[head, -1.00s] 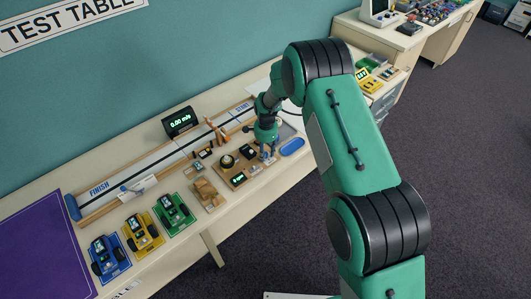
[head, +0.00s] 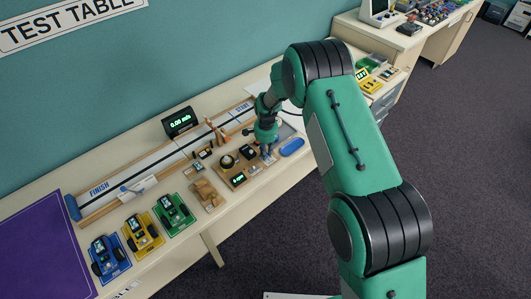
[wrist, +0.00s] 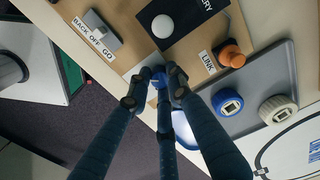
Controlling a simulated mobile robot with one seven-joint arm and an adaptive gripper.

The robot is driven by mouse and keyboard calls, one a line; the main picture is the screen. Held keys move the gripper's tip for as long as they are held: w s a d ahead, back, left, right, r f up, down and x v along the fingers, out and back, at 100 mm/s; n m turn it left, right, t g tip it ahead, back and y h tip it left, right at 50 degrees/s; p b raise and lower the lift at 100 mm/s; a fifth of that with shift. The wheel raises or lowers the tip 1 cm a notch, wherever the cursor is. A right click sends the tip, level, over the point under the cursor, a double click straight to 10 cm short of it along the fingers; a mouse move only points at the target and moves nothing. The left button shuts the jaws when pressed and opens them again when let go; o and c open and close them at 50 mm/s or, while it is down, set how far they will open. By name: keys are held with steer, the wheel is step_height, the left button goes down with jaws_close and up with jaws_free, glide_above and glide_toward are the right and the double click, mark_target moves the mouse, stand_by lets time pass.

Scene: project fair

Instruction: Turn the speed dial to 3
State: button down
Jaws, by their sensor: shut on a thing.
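My gripper (wrist: 157,80) is shut around a small blue knob (wrist: 154,83) at the edge of the wooden control board (wrist: 195,50). The knob seems to be the speed dial. My fingertips cover most of it, so its pointer and scale marks cannot be read. In the head view my gripper (head: 267,155) is low over the right end of the board, and the knob is hidden there.
By the fingers are a BACK/OFF/GO switch (wrist: 103,30), a white round knob (wrist: 162,26) and an orange LINK plug (wrist: 232,55). A grey tray (wrist: 258,88) holds wheel-like parts. The track (head: 160,160), a speed display (head: 179,122) and three small cars stand to the left.

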steer(key=n, duration=1.3)
steer(key=shift+n, duration=2.4)
steer(key=c, duration=1.6)
jaws_free()
steer(key=shift+o, duration=0.2)
steer(key=shift+r, duration=0.15)
